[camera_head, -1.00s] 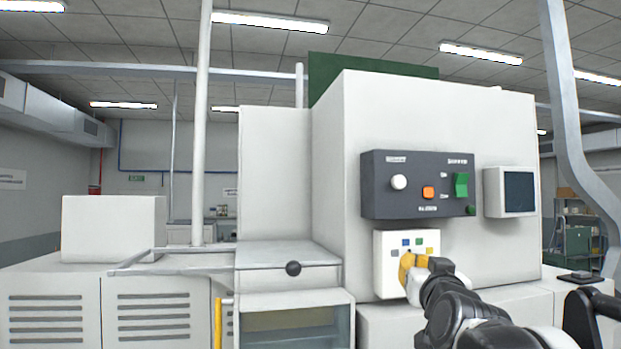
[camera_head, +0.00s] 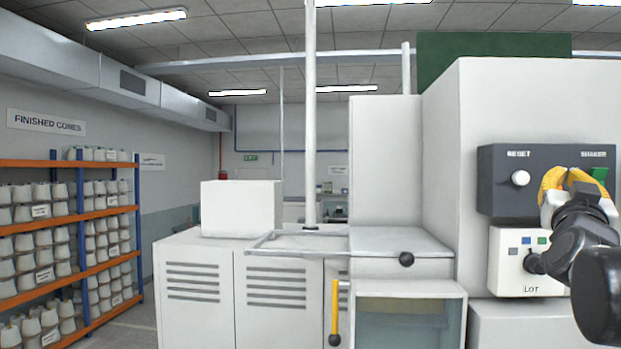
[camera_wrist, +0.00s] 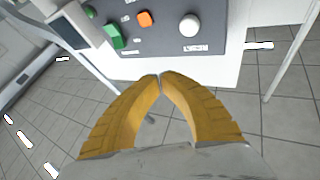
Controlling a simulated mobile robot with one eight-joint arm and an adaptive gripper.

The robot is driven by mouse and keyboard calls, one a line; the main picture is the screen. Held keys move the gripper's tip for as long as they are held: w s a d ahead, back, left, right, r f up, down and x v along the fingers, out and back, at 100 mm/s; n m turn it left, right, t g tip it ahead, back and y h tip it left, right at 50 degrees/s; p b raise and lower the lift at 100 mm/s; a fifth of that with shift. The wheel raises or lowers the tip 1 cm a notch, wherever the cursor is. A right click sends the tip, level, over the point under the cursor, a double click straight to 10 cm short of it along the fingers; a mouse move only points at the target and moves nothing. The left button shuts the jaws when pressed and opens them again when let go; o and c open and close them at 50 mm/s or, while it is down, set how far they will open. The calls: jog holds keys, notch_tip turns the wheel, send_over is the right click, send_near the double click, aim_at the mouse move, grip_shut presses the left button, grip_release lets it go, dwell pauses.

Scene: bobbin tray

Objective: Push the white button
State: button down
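The white button (camera_head: 520,178) is a round knob at the left of the dark grey control panel (camera_head: 497,196), under a label reading RESET. In the wrist view, the white button (camera_wrist: 189,25) shows beyond my fingertips, up and to their right, on the inverted panel (camera_wrist: 165,42). My gripper (camera_head: 568,172) has yellow fingers and is in front of the panel, right of the white button and apart from it. In the wrist view my gripper's fingertips (camera_wrist: 160,76) meet almost completely, with nothing between them. The orange button (camera_wrist: 144,18) is hidden behind my gripper in the head view.
A green switch (camera_wrist: 113,36) is on the same panel. Below it is a white LOT box (camera_head: 510,270) with small coloured squares. A ledge with a dark round knob (camera_head: 406,259) juts out at left. Shelves of cones (camera_head: 70,220) stand far left.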

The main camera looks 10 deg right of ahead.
jog(key=shift+w+d+b, duration=0.15)
jog(key=shift+w+d, duration=0.2)
jog(key=shift+w, duration=1.05)
jog(key=shift+w+d+b, duration=0.1)
jog(key=shift+w+d, duration=0.2)
jog(key=shift+w, duration=1.15)
jog(key=shift+w+d+b, duration=0.15)
jog(key=shift+w+d, duration=0.2)
jog(key=shift+w, duration=1.05)
jog(key=shift+w, duration=0.1)
jog(key=shift+w+d, duration=0.1)
jog(key=shift+w, duration=0.2)
jog(key=shift+w+d, duration=0.1)
jog(key=shift+w, duration=0.4)
jog(key=shift+s, duration=0.1)
jog(key=shift+s+a, duration=0.2)
jog(key=shift+s, duration=0.65)
jog(key=shift+s+a+p, duration=0.15)
jog(key=shift+s+a, duration=0.05)
jog(key=shift+s, duration=0.6)
jog(key=shift+s+a+p, duration=0.1)
jog(key=shift+s+a, duration=0.1)
jog(key=shift+s, duration=0.6)
jog(key=shift+s+a+p, duration=0.15)
jog(key=shift+s+a, duration=0.05)
jog(key=shift+s, duration=0.6)
jog(key=shift+f, duration=0.1)
